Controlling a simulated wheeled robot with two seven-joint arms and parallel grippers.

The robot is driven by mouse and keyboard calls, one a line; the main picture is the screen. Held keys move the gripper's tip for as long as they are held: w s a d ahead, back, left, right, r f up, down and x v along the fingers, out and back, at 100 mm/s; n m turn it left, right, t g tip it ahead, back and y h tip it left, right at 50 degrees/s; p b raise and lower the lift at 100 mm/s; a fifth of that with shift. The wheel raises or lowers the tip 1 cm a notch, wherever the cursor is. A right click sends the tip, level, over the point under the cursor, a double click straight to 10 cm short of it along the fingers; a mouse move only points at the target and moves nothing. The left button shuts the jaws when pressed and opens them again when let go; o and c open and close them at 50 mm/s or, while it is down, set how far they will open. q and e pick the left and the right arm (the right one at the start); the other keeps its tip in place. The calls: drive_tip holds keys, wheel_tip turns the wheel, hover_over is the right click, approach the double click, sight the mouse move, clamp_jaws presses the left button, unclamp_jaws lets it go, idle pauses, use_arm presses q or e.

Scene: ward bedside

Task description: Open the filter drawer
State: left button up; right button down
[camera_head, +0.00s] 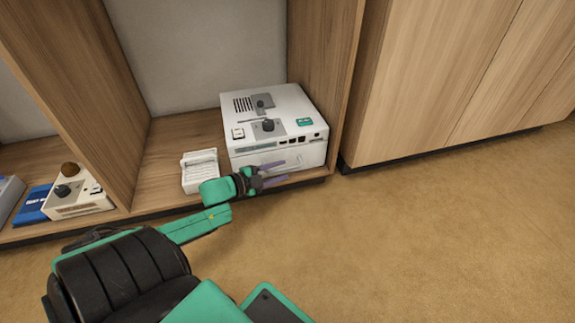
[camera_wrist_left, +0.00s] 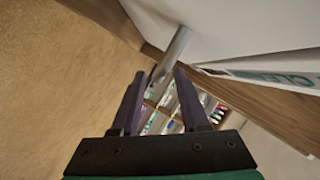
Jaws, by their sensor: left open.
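A white boxy machine (camera_head: 283,104) stands on the low shelf; the lower part of its front faces my left gripper. I take this lower front panel as the filter drawer (camera_head: 315,155); it looks flush with the machine, though the gripper partly covers it. In the left wrist view a grey bar handle (camera_wrist_left: 177,47) stands out from a white surface, its near end between or just beyond the fingertips. My left gripper (camera_head: 286,172) is open in front of the panel, also seen in the left wrist view (camera_wrist_left: 160,74). Contact with the handle cannot be told. My right gripper is not in view.
A small white slatted item (camera_head: 200,170) stands left of the machine. Beyond a wooden divider (camera_head: 90,90) are a cream device (camera_head: 80,195) and a blue box (camera_head: 36,204). A wooden cabinet (camera_head: 440,80) stands at the right. The brown floor (camera_head: 430,230) in front is clear.

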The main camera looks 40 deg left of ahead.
sight(286, 169)
use_arm(q)
drive_tip(key=b+x, duration=0.1)
drive_tip(key=x, duration=0.1)
drive_tip(key=shift+w+f, duration=0.25)
drive_tip(key=shift+w, duration=0.1)
drive_tip(key=shift+w+d+r, duration=0.1)
drive_tip(key=shift+w+r, duration=0.05)
drive_tip(key=shift+w, duration=0.05)
clamp_jaws()
idle(0.9)
